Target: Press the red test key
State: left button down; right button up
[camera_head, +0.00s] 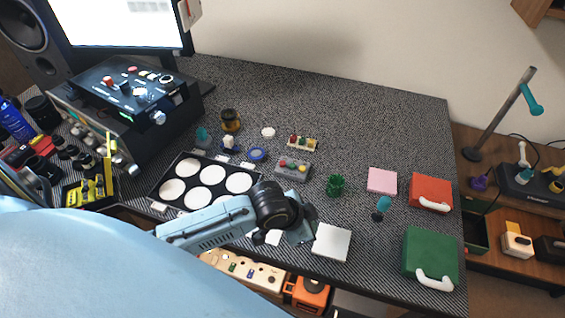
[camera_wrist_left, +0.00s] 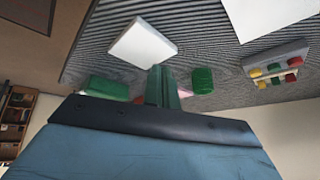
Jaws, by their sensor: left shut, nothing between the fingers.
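A small grey box (camera_head: 292,172) with red and yellow keys on top stands mid-table in the head view. A red key (camera_head: 284,162) shows at its left end. Just behind it is a pale block (camera_head: 302,144) with red, green and yellow pieces. In the left wrist view, a block with red, yellow and green pieces (camera_wrist_left: 277,70) lies at the right; I cannot tell which of the two it is. My left gripper (camera_head: 303,230) is shut and empty, in front of the grey box and apart from it. Its closed fingers (camera_wrist_left: 162,86) point away from the wrist camera.
A black tray with white discs (camera_head: 161,203) lies left of the gripper. The table's back right is clear.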

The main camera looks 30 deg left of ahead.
pick_arm(q)
jog(key=w+a+r+m+t+y, duration=0.1)
jog(key=w+a+r, duration=0.2)
jog(key=w+a, duration=0.5)
jog(key=w+a+r+m+y, duration=0.1)
jog(key=w+a+r, duration=0.2)
jog(key=w+a, duration=0.6)
jog(key=shift+w+a+r+t, duration=0.15)
jog(key=shift+a+r+t, duration=0.2)
jog(key=shift+a, duration=0.9)
pick_arm(e)
jog(key=shift+a, duration=0.1)
pick_arm(q)
jog(key=shift+f, duration=0.15)
jog(key=b, duration=0.7)
send_over(281, 164)
notch_tip(281, 164, down, 5)
jog(key=shift+f, duration=0.2)
notch_tip(281, 164, down, 3)
jog(key=shift+f+b, duration=0.15)
jog(key=shift+b, duration=0.65)
pick_arm(e)
jog(key=d+f, duration=0.4)
jog(key=f, duration=0.4)
jog(key=shift+d+f+h, duration=0.25)
jog(key=shift+d+h, duration=0.05)
jog(key=shift+a, duration=0.2)
